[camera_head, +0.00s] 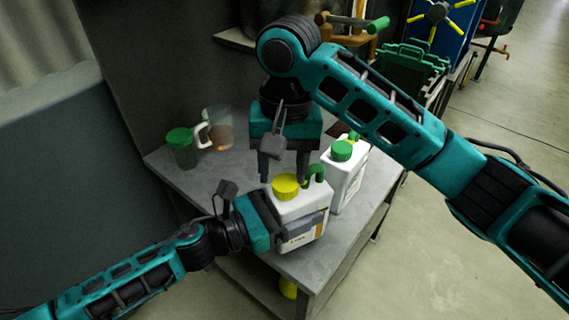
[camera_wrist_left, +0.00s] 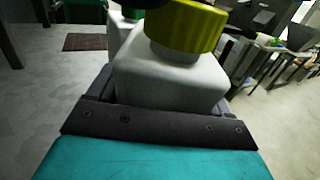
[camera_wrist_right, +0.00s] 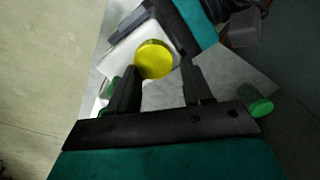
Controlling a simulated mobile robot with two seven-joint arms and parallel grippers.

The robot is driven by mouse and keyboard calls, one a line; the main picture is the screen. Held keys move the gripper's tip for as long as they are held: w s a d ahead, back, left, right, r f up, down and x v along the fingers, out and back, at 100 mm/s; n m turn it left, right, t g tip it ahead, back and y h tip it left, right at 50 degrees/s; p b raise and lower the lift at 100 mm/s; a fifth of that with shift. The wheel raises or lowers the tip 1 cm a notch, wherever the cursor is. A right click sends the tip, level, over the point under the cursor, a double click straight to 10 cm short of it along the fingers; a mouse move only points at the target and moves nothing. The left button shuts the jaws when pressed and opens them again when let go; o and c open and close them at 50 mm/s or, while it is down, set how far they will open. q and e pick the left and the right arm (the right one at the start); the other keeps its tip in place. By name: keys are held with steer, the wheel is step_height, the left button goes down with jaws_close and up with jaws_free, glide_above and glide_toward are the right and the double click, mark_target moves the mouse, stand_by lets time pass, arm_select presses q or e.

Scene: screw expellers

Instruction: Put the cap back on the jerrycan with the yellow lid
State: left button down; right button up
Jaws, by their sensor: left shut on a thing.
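The white jerrycan (camera_head: 315,203) with the yellow lid stands upright near the table's front edge. Its yellow cap (camera_head: 286,187) sits on top at the neck; it also shows in the left wrist view (camera_wrist_left: 187,27) and right wrist view (camera_wrist_right: 154,60). I cannot tell how tightly it is seated. My left gripper (camera_head: 297,222) is shut around the jerrycan's body from the side. My right gripper (camera_head: 283,172) points down just above the cap, open, with a finger on either side of the cap in the right wrist view. I see no contact with the cap.
A second white jerrycan (camera_head: 346,178) with a green cap stands close behind on the right. A green-lidded jar (camera_head: 181,148) and a clear pitcher (camera_head: 219,130) stand at the back left of the grey table (camera_head: 190,183). A green crate (camera_head: 408,66) is beyond.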

steer(key=shift+o, duration=1.4)
steer(key=shift+s, duration=0.25)
steer(key=shift+f, duration=0.1)
